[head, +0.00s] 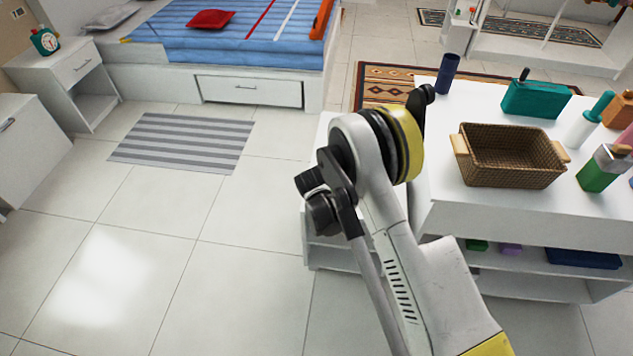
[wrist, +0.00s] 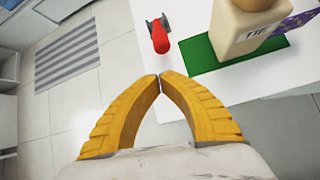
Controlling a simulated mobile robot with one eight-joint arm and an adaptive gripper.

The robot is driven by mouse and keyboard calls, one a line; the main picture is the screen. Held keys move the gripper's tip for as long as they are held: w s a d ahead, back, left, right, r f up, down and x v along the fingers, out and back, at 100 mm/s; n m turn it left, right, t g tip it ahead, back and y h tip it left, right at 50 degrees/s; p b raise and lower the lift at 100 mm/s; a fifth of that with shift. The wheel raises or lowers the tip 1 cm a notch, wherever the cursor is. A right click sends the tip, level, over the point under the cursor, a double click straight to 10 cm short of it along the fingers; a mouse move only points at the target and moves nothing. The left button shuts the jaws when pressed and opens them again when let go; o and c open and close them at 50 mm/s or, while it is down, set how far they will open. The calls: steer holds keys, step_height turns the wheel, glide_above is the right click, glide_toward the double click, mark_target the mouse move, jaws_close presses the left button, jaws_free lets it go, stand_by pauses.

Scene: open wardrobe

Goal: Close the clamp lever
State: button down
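A clamp lever (wrist: 160,38) with a red handle on a grey bracket sits at the edge of the white tabletop in the wrist view. The red handle points down the picture, toward my fingertips. My gripper (wrist: 160,77) has two yellow ribbed fingers whose tips meet, with nothing seen between them. The tips appear just below the red handle in the picture, with a gap between them. I cannot make out the clamp in the head view, where my arm covers part of the white table (head: 440,190).
In the wrist view, a beige bottle (wrist: 240,32) stands on a green mat (wrist: 205,55) right of the lever. In the head view, a wicker basket (head: 505,165), dark blue cylinder (head: 447,74) and teal box (head: 535,98) stand on the table. Open floor lies left.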

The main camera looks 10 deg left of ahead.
steer(key=b+x, duration=0.4)
steer(key=x, duration=0.6)
